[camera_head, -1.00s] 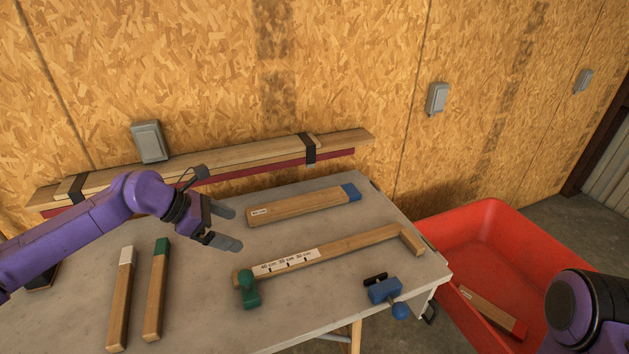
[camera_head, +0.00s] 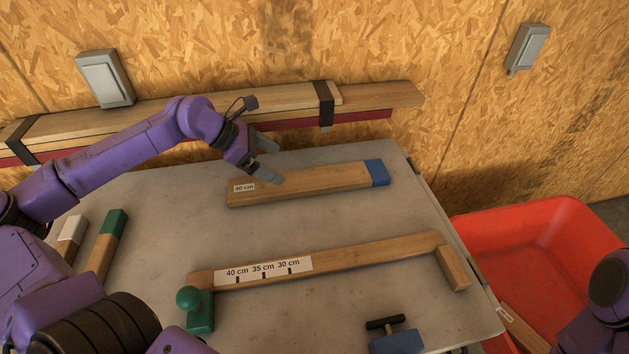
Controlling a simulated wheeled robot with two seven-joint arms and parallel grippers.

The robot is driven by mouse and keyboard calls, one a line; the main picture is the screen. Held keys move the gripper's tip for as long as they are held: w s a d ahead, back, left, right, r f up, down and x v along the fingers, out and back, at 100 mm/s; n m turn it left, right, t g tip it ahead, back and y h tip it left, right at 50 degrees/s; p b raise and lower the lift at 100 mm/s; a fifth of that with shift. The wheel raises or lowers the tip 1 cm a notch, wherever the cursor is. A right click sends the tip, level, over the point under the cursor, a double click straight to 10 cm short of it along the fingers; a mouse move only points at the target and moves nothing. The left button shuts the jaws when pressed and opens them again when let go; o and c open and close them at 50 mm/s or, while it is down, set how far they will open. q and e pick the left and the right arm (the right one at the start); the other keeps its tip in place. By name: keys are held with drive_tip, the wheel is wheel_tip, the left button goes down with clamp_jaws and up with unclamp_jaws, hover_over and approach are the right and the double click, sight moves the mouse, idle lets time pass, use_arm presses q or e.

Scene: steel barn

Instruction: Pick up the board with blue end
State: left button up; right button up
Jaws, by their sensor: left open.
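The board with the blue end (camera_head: 310,186) lies flat on the grey table, its blue end (camera_head: 377,172) to the right and a "40 cm" label near its left end. My left gripper (camera_head: 273,163) is open at the board's back edge, left of its middle, with its fingers pointing right. One finger overlaps the board in the picture; I cannot tell whether it touches. Nothing shows between the fingers. Of my right arm only a dark purple part (camera_head: 610,280) shows at the right edge; its gripper is out of view.
A wooden measuring jig (camera_head: 370,257) with a green knob (camera_head: 190,299) lies in front of the board. A blue clamp (camera_head: 396,341) is at the front edge. White-ended (camera_head: 72,232) and green-ended (camera_head: 113,226) boards lie left. A red bin (camera_head: 540,235) stands right. Strapped planks run behind.

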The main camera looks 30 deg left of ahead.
sight(308, 178)
use_arm(q)
drive_tip(key=x, duration=0.7)
drive_tip(key=d+p+x, duration=0.1)
drive_tip(key=x, duration=0.2)
drive_tip(key=shift+w+r, duration=0.1)
drive_tip(key=shift+r, duration=0.25)
drive_tip(key=c, duration=1.1)
